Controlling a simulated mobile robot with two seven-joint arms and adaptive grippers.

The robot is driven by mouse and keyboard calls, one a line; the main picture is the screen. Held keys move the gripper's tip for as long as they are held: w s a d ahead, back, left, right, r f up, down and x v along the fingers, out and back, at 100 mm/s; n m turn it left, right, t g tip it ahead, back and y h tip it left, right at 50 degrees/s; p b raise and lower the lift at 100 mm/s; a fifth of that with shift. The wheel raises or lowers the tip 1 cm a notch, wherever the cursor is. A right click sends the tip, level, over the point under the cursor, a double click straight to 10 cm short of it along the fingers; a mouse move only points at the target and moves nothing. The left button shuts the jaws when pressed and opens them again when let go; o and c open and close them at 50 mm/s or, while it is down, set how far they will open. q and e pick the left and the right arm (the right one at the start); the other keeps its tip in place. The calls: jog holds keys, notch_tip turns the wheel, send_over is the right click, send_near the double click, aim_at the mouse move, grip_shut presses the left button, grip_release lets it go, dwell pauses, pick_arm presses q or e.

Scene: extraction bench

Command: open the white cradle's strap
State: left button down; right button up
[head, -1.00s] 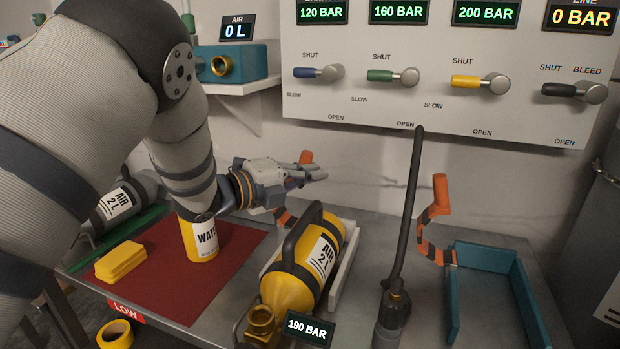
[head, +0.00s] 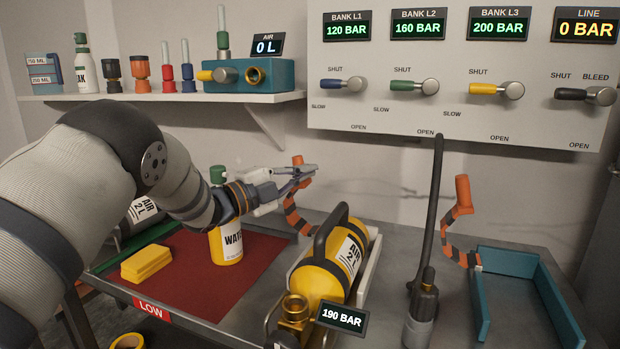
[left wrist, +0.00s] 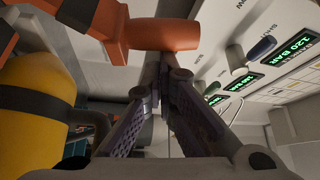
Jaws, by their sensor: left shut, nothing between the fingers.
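The white cradle (head: 372,262) holds a yellow AIR 2 L cylinder (head: 318,275) on the bench. Its orange-and-black strap (head: 297,220) rises at the cylinder's far left side, standing up and not lying across the cylinder. The strap's orange end tab (head: 298,160) points upward beside my left gripper (head: 314,169). In the left wrist view the left gripper (left wrist: 166,72) is shut and empty, its tips close to the orange tab (left wrist: 160,34); I cannot tell whether they touch. The yellow cylinder (left wrist: 30,110) shows there at left. My right gripper is out of view.
A teal cradle (head: 480,310) with its own upright orange strap (head: 462,195) stands empty at right. A dark hose (head: 428,210) rises between the cradles. The valve panel (head: 460,125) is behind.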

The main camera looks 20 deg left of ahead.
pick_arm(q)
jog(key=shift+a+n, duration=0.3)
jog(key=shift+a, duration=0.1)
notch_tip(320, 180, up, 10)
dwell(0.6)
jog(key=shift+f, duration=0.1)
